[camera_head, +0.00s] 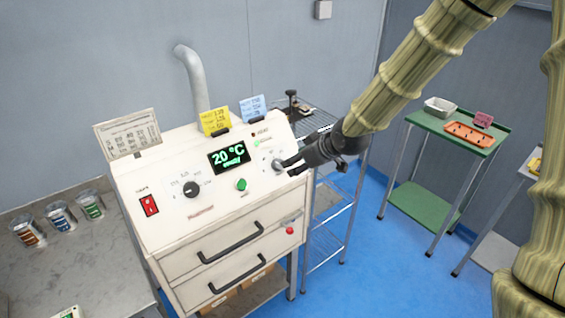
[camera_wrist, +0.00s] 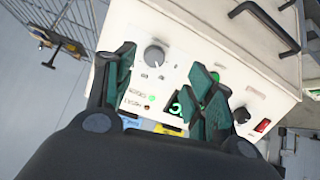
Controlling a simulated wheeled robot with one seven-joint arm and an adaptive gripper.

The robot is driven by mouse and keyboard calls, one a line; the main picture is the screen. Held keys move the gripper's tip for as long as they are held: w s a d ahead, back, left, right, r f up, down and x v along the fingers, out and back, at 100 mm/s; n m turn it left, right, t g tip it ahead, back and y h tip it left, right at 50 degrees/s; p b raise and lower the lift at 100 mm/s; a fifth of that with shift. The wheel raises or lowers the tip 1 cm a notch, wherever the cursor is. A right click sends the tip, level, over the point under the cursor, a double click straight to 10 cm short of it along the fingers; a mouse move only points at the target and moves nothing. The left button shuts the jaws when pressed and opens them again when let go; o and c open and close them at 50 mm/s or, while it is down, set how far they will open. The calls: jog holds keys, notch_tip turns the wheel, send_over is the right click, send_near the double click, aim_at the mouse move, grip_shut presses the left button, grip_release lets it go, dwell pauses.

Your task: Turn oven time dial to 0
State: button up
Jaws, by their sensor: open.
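The white oven (camera_head: 200,232) has a sloped panel with a display (camera_head: 229,156) reading "20 °C ready". A grey round dial (camera_head: 277,165) is at the panel's right, and a black dial (camera_head: 191,189) is at its left. Their labels are too small to read, so I cannot tell for sure which is the time dial. My gripper (camera_head: 292,165) is at the grey dial, from the right. In the wrist view, my gripper (camera_wrist: 163,68) is open, and the grey dial (camera_wrist: 154,56) shows between its green-padded fingers. I cannot tell whether they touch it.
The panel also has a green button (camera_head: 241,184) and a red switch (camera_head: 149,205). Yellow (camera_head: 215,121) and blue (camera_head: 253,107) cards stand on top. A wire rack (camera_head: 335,190) is right of the oven. A green table (camera_head: 455,133) stands farther right.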

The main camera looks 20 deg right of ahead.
aim_at(282, 167)
jog(key=shift+w+r+p+x, duration=0.2)
jog(key=shift+p+x, duration=0.3)
jog(key=shift+x, duration=1.2)
jog(key=shift+w+r+p+x, duration=0.15)
jog(key=shift+p+x, duration=0.4)
jog(key=shift+x, duration=1.1)
jog(key=shift+w+r+p+x, duration=0.2)
jog(key=shift+p+x, duration=0.3)
jog(key=shift+x, duration=1.2)
jog(key=c, duration=1)
